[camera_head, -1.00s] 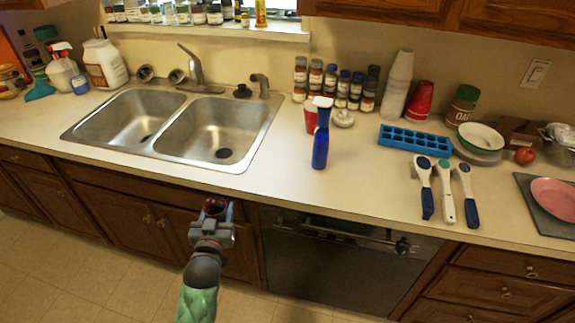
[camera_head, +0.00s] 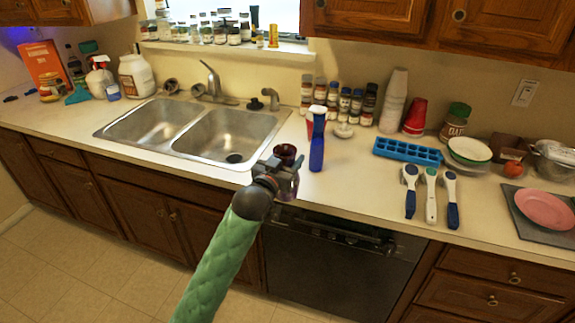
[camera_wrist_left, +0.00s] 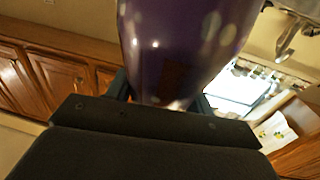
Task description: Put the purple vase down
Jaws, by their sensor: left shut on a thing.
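In the left wrist view the vase (camera_wrist_left: 180,45) is large, glossy and spotted, and rises between the two dark fingers. My left gripper is shut on it. In the head view, the gripper hides most of the vase, and I cannot tell whether its base touches the counter. My right gripper is in no view.
The double sink (camera_head: 222,135) is to the left. Bare counter (camera_head: 355,185) shows between bottle and utensils.

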